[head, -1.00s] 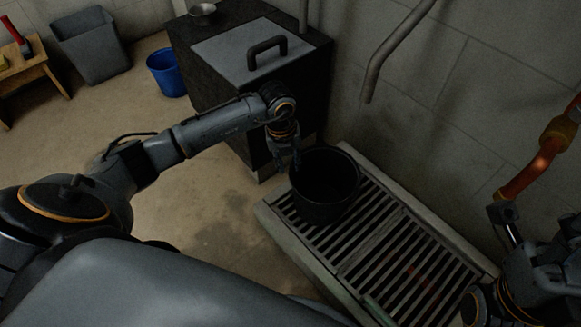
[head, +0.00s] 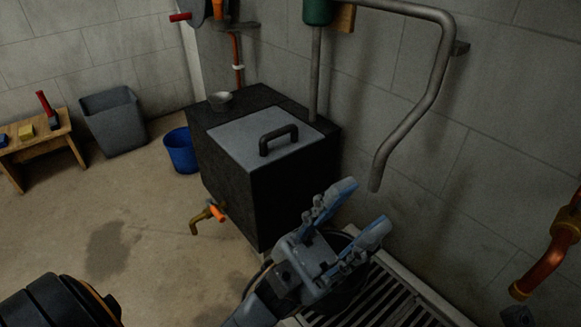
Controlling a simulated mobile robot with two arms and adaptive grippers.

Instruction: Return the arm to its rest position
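My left gripper (head: 362,208) is raised near the middle of the head view, its two blue-grey fingers spread apart with nothing between them. It stands in front of the black bucket (head: 352,299) and hides most of it. The bucket is on the slatted grate (head: 408,298) at the bottom of the view. Of my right arm, only a small grey part (head: 515,316) shows at the bottom edge, below the copper pipe end; its fingers cannot be made out.
A black tank (head: 275,195) with a handled grey lid (head: 262,140) and a brass tap (head: 203,217) stands behind my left gripper. A bent grey pipe (head: 421,95) hangs from the wall. A blue bucket (head: 180,152), a grey bin (head: 115,122) and a wooden stool (head: 35,150) stand left. The floor between is clear.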

